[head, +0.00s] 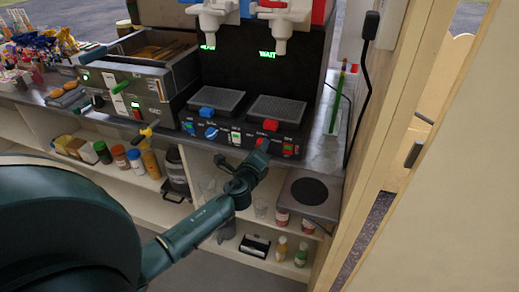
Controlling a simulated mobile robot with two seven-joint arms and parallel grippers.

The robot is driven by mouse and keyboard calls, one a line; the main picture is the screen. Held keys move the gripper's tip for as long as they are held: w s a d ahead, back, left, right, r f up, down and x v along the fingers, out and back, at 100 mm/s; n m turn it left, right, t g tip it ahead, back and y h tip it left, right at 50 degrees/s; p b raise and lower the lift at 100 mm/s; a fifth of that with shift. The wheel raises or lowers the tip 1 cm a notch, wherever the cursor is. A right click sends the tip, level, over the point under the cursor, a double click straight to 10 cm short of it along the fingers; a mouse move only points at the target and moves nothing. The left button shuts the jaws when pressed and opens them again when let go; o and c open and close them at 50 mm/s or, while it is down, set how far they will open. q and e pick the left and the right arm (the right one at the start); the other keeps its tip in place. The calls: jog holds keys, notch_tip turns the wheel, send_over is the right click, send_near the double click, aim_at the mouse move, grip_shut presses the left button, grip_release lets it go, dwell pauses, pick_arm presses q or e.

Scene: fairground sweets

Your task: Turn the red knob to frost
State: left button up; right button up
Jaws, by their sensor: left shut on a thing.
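A black machine with two nozzles stands against the back. Its right-hand control panel carries the red knob (261,139), mostly hidden behind my left gripper (263,146). That gripper reaches in from the lower left and is shut on the red knob. The knob's pointer and the small marks around it are too hidden and small to read. A green WAIT sign (267,54) glows above this side. My right gripper is not in view.
A blue knob (211,132) sits on the left-hand panel, with lit switches beside each knob. A grey fryer-like unit (125,90) stands left. A wooden wall (385,120) closes the right side.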

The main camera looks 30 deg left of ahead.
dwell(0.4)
pick_arm(q)
jog(key=o, duration=1)
jog(key=v, duration=1.3)
jog(key=shift+s, duration=0.1)
